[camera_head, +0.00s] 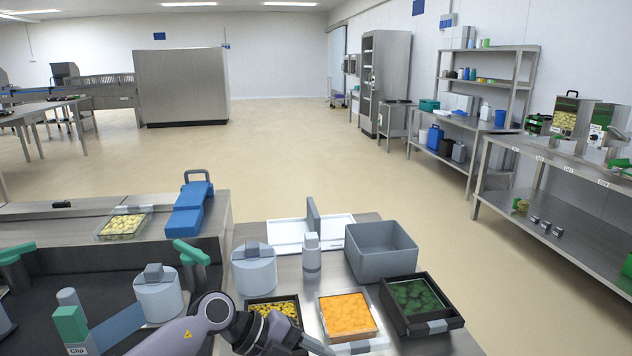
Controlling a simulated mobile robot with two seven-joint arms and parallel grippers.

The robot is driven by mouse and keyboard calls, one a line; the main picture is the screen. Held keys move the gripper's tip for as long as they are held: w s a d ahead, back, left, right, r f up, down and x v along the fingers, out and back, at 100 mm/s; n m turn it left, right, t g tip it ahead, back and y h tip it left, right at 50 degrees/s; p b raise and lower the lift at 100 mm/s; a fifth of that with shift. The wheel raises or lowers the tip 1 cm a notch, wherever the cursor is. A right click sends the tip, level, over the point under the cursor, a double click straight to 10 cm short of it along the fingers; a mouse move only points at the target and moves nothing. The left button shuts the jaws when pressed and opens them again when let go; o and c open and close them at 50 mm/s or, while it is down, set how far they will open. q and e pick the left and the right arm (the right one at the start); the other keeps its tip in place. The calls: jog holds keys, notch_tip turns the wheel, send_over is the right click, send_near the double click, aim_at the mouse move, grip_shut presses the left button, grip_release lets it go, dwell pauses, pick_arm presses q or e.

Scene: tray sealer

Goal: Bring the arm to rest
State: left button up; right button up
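My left arm (180,336) comes in from the lower left and bends at a dark joint. Its far part, with the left gripper (312,345), points right and down to the bottom edge, in front of the trays. The fingers are too small and cut off to read. My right gripper is out of view. A tray of yellow pieces (274,309) is partly hidden behind the arm. Beside it are a tray with orange content (348,316) and a black tray with green content (412,300).
A blue clamp-like object (190,208) and a clear tray (122,225) are at left. Steel shelving stands at right. Open floor lies beyond.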

pick_arm(q)
jog(key=s+d+r+n+t+h+p, duration=0.2)
jog(key=s+r+n+t+h, duration=0.2)
jog(key=r+n+t+h, duration=0.3)
jog(key=s+a+f+n+t+y+p, duration=0.2)
jog(key=s+a+f+n+t+y, duration=0.15)
jog(key=a+f+n+y, duration=0.35)
jog(key=s+a+f+n+t+y+p, duration=0.1)
jog(key=s+a+f+n+t+y, duration=0.1)
jog(key=a+f+n+t+y, duration=0.55)
jog(key=s+a+f+n+g, duration=0.1)
jog(key=s+a+n+g, duration=0.2)
jog(key=s+g, duration=0.1)
jog(key=s+a+f+n+g+y+p, duration=0.1)
jog(key=s+a+f+n+g, duration=0.1)
jog(key=s, duration=0.5)
jog(key=shift+s+a+n+g, duration=0.3)
jog(key=shift+a+n+g, duration=0.35)
jog(key=shift+a+g, duration=0.35)
jog(key=shift+f, duration=0.1)
jog(key=shift+c, duration=0.4)
jog(key=shift+s+a, duration=0.1)
jog(key=shift+a, duration=0.1)
